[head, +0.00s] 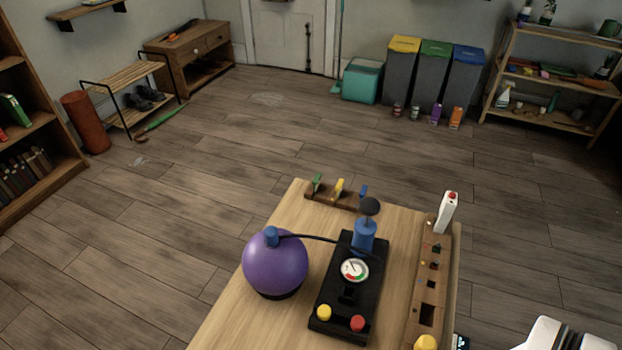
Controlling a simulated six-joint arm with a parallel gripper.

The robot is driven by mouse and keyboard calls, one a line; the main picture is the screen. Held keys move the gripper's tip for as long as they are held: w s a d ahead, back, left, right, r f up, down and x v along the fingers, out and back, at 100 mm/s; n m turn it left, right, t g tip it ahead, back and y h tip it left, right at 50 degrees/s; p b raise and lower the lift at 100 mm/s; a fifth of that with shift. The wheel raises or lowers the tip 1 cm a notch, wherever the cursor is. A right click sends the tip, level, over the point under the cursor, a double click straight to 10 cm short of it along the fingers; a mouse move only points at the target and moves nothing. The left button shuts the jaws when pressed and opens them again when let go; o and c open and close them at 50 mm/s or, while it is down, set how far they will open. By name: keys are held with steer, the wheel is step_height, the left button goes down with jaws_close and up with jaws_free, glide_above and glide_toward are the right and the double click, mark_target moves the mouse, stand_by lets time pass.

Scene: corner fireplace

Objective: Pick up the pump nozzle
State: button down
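A blue pump nozzle (272,236) sits on top of a purple ball (276,266) and appears to touch it. A thin black hose (318,237) runs from the nozzle to a blue pump (364,236) with a dark knob on top. The pump stands on a black base (333,300) with a round gauge (355,270), a yellow button and a red button. The ball rests on a dark ring on the wooden table. My gripper's fingers are not in view; a white part, perhaps of my arm, shows at the bottom right edge.
The wooden table (236,317) also bears a rack with green, yellow and blue pieces (340,196) at its far edge. A long wooden board with slots (428,290) and a white upright device (447,212) are at the right. Table left of the ball is bare.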

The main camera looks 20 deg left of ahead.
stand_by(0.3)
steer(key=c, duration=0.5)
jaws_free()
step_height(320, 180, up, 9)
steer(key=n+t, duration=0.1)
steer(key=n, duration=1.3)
glide_above(271, 230)
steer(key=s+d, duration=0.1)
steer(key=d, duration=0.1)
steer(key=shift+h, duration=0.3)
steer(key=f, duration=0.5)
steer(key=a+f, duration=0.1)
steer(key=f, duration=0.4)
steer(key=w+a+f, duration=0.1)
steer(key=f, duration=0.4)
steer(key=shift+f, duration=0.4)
